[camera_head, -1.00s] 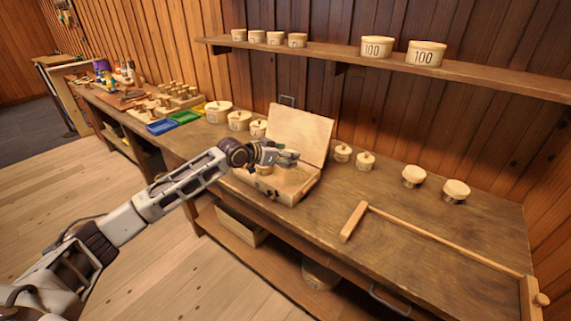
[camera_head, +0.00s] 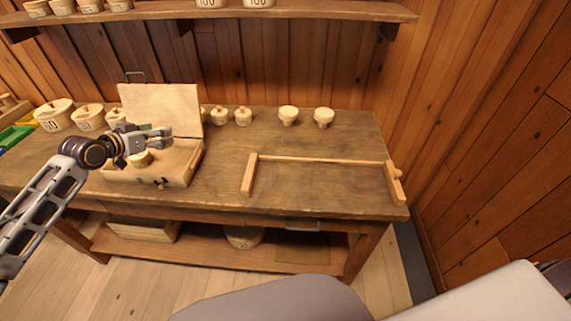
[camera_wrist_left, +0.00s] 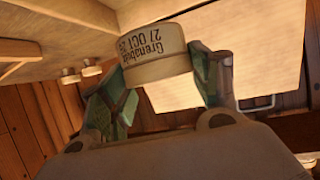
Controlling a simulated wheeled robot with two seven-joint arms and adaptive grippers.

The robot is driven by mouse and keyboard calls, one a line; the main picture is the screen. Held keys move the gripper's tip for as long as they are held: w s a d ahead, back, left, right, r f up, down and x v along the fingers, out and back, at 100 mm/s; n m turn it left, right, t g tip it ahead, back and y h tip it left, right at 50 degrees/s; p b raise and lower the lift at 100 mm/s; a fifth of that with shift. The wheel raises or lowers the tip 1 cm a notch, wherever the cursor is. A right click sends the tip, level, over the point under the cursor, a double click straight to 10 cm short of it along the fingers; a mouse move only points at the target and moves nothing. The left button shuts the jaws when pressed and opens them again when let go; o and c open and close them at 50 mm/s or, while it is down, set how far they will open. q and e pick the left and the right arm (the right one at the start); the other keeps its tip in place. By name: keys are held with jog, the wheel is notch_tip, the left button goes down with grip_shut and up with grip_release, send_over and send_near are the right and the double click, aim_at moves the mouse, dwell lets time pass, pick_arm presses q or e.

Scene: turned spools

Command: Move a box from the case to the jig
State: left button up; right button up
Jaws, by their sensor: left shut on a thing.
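The open wooden case (camera_head: 184,170) stands on the left of the bench with its lid (camera_head: 162,105) up at the back. My left gripper (camera_head: 152,139) is over the case, shut on a small round pale box (camera_head: 140,159). In the left wrist view the box (camera_wrist_left: 152,52) sits between both fingers and shows dark, upside-down lettering with a date. Whether it is clear of the case floor I cannot tell. The jig (camera_head: 320,160), a thin wooden bar with an end piece at each side, lies on the bench to the right. My right gripper is not in view.
Two round-topped pieces (camera_head: 288,114) and two small knobbed pots (camera_head: 243,116) stand along the bench back. Larger lidded tubs (camera_head: 88,117) stand behind the case at left. A shelf (camera_head: 230,17) holds more tubs. The bench between case and jig is clear.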

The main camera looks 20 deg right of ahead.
pick_arm(q)
jog(key=shift+s+f, duration=0.1)
jog(key=shift+s, duration=0.05)
jog(key=shift+s+d+f+p, duration=0.1)
jog(key=shift+s+d+p, duration=0.1)
jog(key=shift+p, duration=0.25)
jog(key=s+d+m+g+h+p, duration=0.1)
jog(key=s+d, duration=0.4)
jog(key=d, duration=0.8)
jog(key=s+d+m+g+h+p, duration=0.1)
jog(key=s+d+p, duration=0.3)
jog(key=d, duration=0.8)
jog(key=s+d+m+g+h+p, duration=0.1)
jog(key=s+d+m+p, duration=0.1)
jog(key=s+d, duration=0.5)
jog(key=shift+s+d+h+p, duration=0.35)
jog(key=shift+d+p, duration=0.35)
jog(key=shift+d, duration=2.6)
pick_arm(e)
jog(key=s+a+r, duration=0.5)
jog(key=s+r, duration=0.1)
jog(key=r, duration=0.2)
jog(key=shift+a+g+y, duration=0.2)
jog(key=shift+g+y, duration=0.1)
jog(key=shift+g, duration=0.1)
pick_arm(q)
jog(key=shift+s+d, duration=0.1)
jog(key=shift+f, duration=3.15)
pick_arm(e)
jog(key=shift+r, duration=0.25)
